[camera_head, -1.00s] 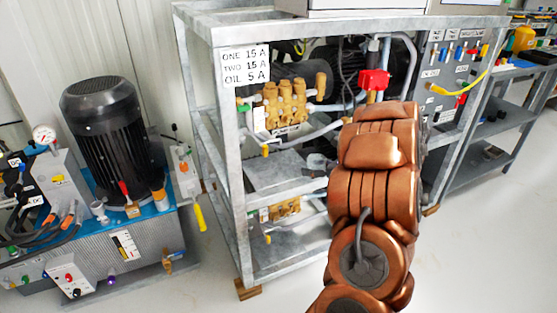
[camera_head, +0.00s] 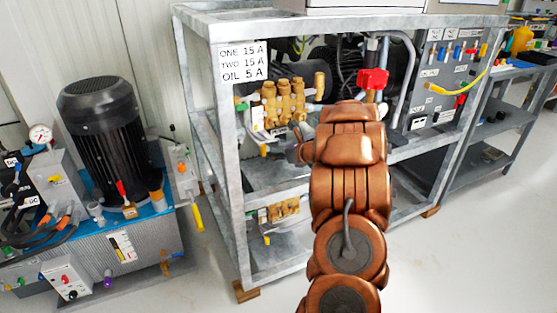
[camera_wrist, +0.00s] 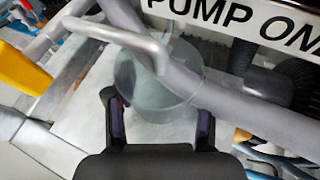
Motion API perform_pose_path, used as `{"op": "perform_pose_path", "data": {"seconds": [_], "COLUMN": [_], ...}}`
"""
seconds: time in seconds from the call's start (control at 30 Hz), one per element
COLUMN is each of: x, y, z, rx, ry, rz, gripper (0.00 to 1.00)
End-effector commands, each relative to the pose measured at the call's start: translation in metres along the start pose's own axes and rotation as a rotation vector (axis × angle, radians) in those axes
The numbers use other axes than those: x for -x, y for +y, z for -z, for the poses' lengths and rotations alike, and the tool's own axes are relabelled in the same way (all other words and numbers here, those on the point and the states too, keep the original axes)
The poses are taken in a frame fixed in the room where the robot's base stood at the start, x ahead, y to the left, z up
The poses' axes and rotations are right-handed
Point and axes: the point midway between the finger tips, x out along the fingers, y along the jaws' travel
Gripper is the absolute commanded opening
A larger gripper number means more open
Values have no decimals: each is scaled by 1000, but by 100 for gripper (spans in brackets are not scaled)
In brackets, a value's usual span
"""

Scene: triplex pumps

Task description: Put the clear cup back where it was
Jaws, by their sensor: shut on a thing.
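The clear cup (camera_wrist: 150,88) shows in the wrist view as a grey, see-through round vessel just ahead of the fingers. My gripper (camera_wrist: 158,108) is shut on it, with one dark finger at each side. A grey pipe crosses in front of the cup's upper part, and a pale flat surface lies beneath it. I cannot tell whether the cup touches that surface. In the head view my copper arm reaches into the metal frame (camera_head: 228,160), and I cannot make out the cup there.
A grey pipe (camera_wrist: 245,110) and a bent handle-like bar (camera_wrist: 115,35) are close to the cup. Brass pump heads (camera_head: 284,102) and a red valve (camera_head: 373,79) are near my arm. A black motor (camera_head: 103,135) stands left. Floor in front is clear.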

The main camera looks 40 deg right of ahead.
Motion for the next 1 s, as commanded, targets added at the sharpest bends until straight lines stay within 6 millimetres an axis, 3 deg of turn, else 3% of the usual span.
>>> {"op": "perform_pose_path", "data": {"seconds": [0.2, 0.67, 0.7, 0.93, 1.0], "x": [-11, -12, -12, -12, -12], "y": [0, 1, 1, 1, 1], "z": [27, 31, 30, 30, 30], "rx": [-3, 0, 0, 0, 0], "ry": [1, 1, 1, 1, 1], "rz": [0, 0, 0, 0, 0], "gripper": [18, 18, 55, 79, 79]}}
